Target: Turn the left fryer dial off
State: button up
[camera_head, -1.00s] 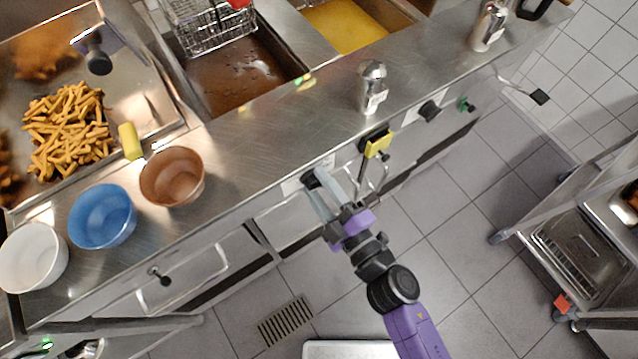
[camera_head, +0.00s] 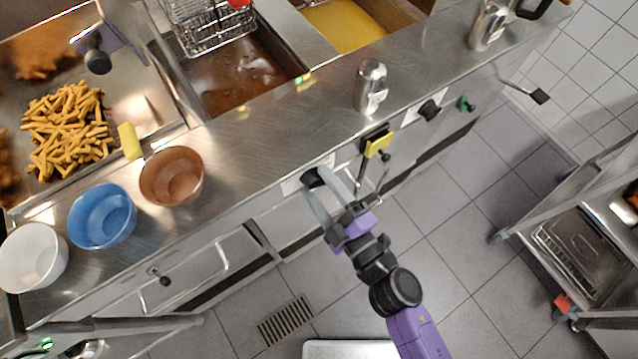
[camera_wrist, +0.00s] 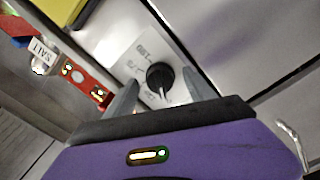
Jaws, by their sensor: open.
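The left fryer dial is a black round knob. In the wrist view the dial (camera_wrist: 160,76) sits on a pale label plate (camera_wrist: 140,58) on the steel front panel, with a light pointer on it. In the head view the dial (camera_head: 312,178) is partly behind a fingertip. My gripper (camera_head: 326,190) is open, its two pale fingers at the panel on either side of the dial. In the wrist view my gripper (camera_wrist: 162,92) shows one finger left and one right of the knob, with gaps between. Contact cannot be told. A second black dial (camera_head: 429,110) is farther right.
Bowls in white (camera_head: 33,257), blue (camera_head: 102,215) and brown (camera_head: 172,176) stand on the counter at left. A steel shaker (camera_head: 370,87) stands near the counter edge. A yellow-tagged handle (camera_head: 378,146) hangs right of my gripper. A cart (camera_head: 580,250) is at right; the floor between is clear.

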jog(key=v, duration=0.7)
jog(key=shift+b, duration=0.45)
jog(key=shift+s, duration=0.1)
